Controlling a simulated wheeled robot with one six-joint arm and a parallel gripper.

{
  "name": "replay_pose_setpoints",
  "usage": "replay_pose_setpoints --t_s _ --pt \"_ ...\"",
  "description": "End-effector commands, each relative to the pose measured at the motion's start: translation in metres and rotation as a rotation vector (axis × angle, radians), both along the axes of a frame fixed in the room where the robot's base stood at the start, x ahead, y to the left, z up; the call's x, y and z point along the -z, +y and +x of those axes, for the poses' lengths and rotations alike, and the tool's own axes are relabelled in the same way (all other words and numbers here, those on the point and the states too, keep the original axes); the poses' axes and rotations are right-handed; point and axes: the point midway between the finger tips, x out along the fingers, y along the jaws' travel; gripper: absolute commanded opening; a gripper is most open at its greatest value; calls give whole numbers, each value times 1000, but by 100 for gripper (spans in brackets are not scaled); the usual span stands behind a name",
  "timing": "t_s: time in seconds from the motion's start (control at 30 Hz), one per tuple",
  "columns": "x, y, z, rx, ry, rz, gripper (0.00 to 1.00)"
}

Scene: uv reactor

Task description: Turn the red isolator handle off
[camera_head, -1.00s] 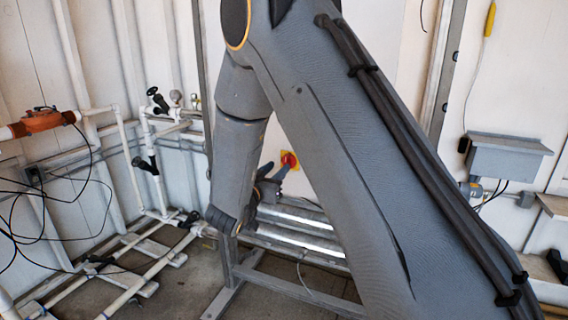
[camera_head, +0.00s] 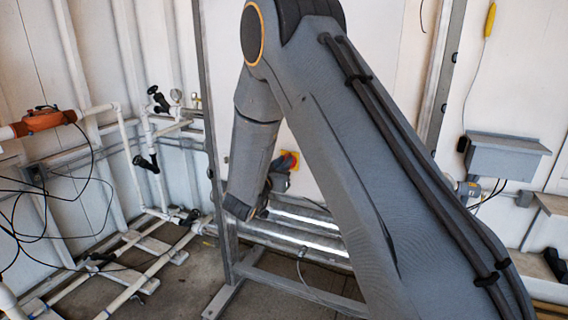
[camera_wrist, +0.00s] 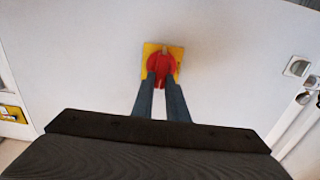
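The red isolator handle (camera_wrist: 161,66) sits on a square yellow plate (camera_wrist: 149,48) on a pale panel, near the top centre of the wrist view. My gripper (camera_wrist: 161,79) points at it, with its two grey fingers apart. The fingertips overlap the lower part of the red handle, and some red shows between them. I cannot tell whether they touch it. In the head view, the yellow plate (camera_head: 294,156) shows only partly behind my gripper (camera_head: 284,163), and the handle is mostly hidden there.
Below the handle, shiny horizontal tubes (camera_head: 305,222) run along a metal frame (camera_head: 228,255). White pipes with black valves (camera_head: 146,163) stand on the left. A grey box (camera_head: 505,157) hangs on the right wall. The panel around the handle is clear.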

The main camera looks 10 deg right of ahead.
Motion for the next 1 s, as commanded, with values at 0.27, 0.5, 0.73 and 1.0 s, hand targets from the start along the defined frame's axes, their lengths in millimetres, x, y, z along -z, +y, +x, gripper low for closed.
replay_pose_setpoints --t_s 0.27,0.5,0.73,1.0 --pt "0 0 0 2 14 -19 0" --pt "-1 1 1 2 81 -112 0" --pt "-1 3 3 2 198 -271 0" --pt "1 6 5 2 349 -479 0"
